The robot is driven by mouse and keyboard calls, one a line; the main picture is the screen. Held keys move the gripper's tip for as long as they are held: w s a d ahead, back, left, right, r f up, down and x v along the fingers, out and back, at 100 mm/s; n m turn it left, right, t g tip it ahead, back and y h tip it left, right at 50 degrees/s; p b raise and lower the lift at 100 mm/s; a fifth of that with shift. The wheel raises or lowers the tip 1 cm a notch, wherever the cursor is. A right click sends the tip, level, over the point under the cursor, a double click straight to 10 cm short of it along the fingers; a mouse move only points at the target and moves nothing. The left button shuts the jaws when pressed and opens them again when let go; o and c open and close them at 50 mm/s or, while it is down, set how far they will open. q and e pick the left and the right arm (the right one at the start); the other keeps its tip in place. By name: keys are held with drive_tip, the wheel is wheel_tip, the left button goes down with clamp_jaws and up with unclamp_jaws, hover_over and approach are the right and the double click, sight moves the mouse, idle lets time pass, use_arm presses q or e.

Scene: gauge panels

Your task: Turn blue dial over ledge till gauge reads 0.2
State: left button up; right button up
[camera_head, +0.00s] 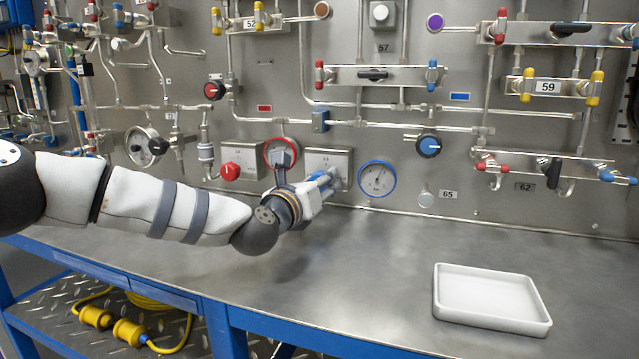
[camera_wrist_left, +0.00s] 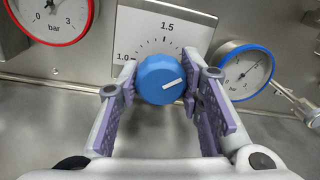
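The blue dial (camera_wrist_left: 162,80) sits on a square metal scale plate (camera_head: 342,158) just above the ledge (camera_head: 385,228). Its white mark points right and slightly up; 1.0 and 1.5 show on the plate. My left gripper (camera_head: 328,181) reaches it from the left. In the left wrist view my gripper's purple-padded fingers (camera_wrist_left: 163,82) stand on both sides of the dial, with no clear gap. The blue-rimmed gauge (camera_head: 376,178) is just right of the dial. It also shows in the left wrist view (camera_wrist_left: 243,71); its needle points up and right, exact reading too small to tell.
A red-rimmed gauge (camera_head: 281,152) and a red dial (camera_head: 231,171) are left of the blue dial. Another blue knob (camera_head: 428,145) is farther right. A white tray (camera_head: 490,323) stands on the ledge at right. The middle of the ledge is clear.

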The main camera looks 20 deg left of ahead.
use_arm(q)
drive_tip(key=shift+c, duration=1.2)
drive_tip(key=shift+m, duration=0.4)
drive_tip(key=o, duration=1.2)
drive_tip(key=shift+c, duration=0.2)
drive_tip(key=s, duration=0.4)
drive_tip(key=s+a, duration=0.1)
drive_tip(key=s, duration=0.7)
drive_tip(key=shift+a+r, duration=0.1)
drive_tip(key=shift+a, duration=0.1)
